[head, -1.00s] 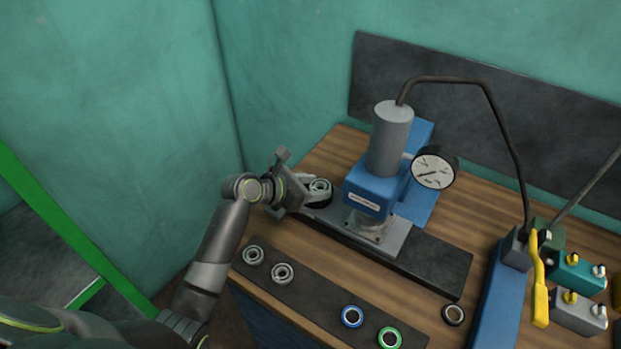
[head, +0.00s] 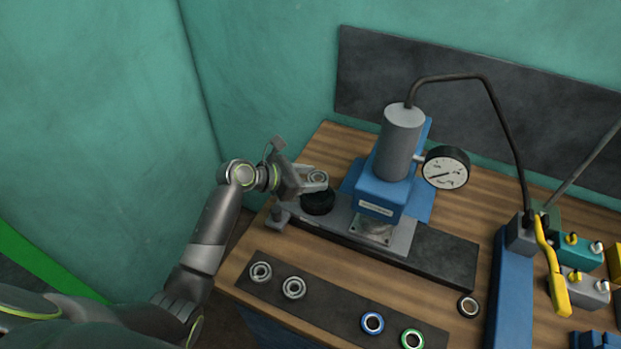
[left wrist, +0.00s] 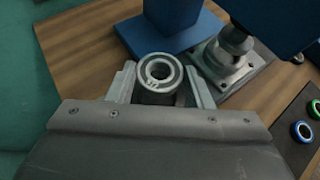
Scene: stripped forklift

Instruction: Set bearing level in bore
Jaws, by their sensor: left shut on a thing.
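My left gripper (head: 308,182) is shut on a steel bearing (head: 317,177), which it holds by its sides. In the left wrist view the bearing (left wrist: 160,72) sits between the two fingertips with its ring face showing. The bearing is above a black round housing (head: 318,203) on the left end of the grey press slide (head: 345,217), with a gap between them. The bore in the housing's top is hidden from the head view by the gripper and bearing. My right gripper is not in view.
The blue press (head: 381,190) with its grey cylinder and dial gauge (head: 445,168) stands just right of the gripper. A dark strip (head: 330,315) in front carries two steel bearings, a blue ring (head: 372,323) and a green ring (head: 412,339). A dark ring (head: 468,305) lies at right.

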